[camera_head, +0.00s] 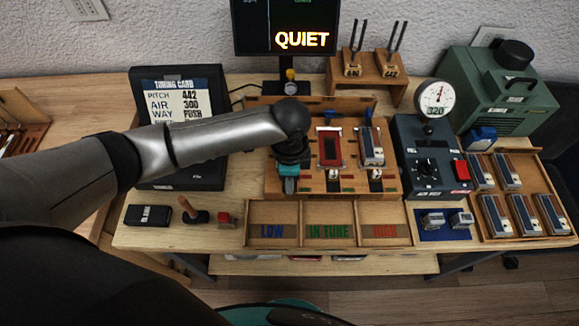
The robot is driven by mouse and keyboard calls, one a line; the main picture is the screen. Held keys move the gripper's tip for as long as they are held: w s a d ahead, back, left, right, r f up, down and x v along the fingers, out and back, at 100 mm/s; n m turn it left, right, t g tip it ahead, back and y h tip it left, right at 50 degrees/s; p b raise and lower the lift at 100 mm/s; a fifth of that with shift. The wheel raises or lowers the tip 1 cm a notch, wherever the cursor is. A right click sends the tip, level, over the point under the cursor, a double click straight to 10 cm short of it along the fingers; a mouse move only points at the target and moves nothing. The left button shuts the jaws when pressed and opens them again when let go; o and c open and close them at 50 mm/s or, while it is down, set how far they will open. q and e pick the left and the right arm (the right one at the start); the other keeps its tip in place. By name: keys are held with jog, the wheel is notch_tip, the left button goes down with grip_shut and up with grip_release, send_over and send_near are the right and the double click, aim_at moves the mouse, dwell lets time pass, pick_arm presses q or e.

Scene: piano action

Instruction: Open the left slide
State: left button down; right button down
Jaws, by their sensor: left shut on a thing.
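My left arm reaches in from the left across the bench. Its left gripper (289,184) points down at the left station of the wooden tuning stand (312,184). The gripper is shut on the left slide, which its teal and grey fingers mostly hide, so I cannot tell how far the slide is open. The middle station holds a red-framed block (329,149) and the right station a grey and wooden block (371,147). Pale parts show in front of both. My right gripper is not in view.
A tray marked LOW, IN TUNE, HIGH (329,246) lies in front. A dark blue box with a dial (432,155) and a gauge (435,98) stands at right, beside a tray of several blocks (520,238). A screen (287,25) reads QUIET. A stamp (192,212) stands at front left.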

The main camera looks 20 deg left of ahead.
pick_arm(q)
jog(key=shift+s+d, duration=0.15)
jog(key=shift+s, duration=0.1)
jog(key=c, duration=0.8)
grip_release()
jog(key=shift+c, duration=0.2)
jog(key=shift+r, duration=0.1)
jog(key=shift+w+r, duration=0.1)
jog(key=shift+r, duration=0.25)
notch_tip(320, 180, up, 14)
jog(key=p, duration=0.2)
jog(key=shift+r, duration=0.2)
